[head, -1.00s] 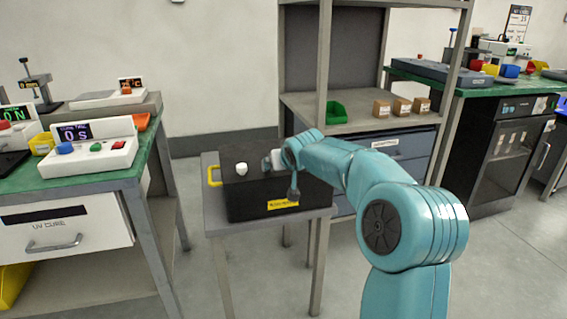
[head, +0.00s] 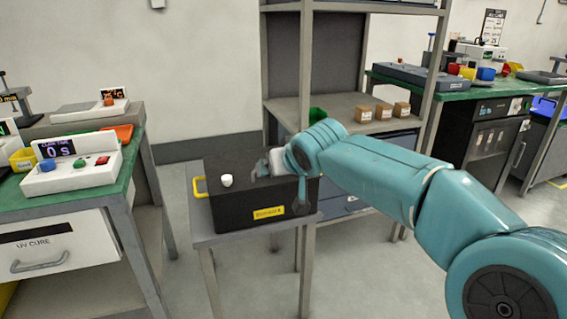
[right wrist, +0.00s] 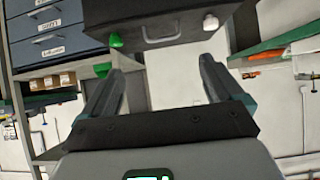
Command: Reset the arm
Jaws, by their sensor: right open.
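My right arm reaches in from the right in the head view. Its gripper (head: 268,165) is over the top of a black box (head: 232,213) with a yellow label, a yellow side handle and a white knob (head: 226,180). The knob is left of the gripper and apart from it. The right wrist view shows the gripper (right wrist: 165,68) open, with nothing between its fingers. There the black box (right wrist: 160,28) is beyond the fingertips. In the head view my arm hides part of the box's right side. My left gripper is in neither view.
The box stands on a small grey table (head: 230,238). A green-topped bench (head: 115,195) with a UV cure unit is at left. A shelf rack (head: 340,102) with small brown boxes and a green bin stands behind. Another bench is at right. Floor shows between the left bench and the small table.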

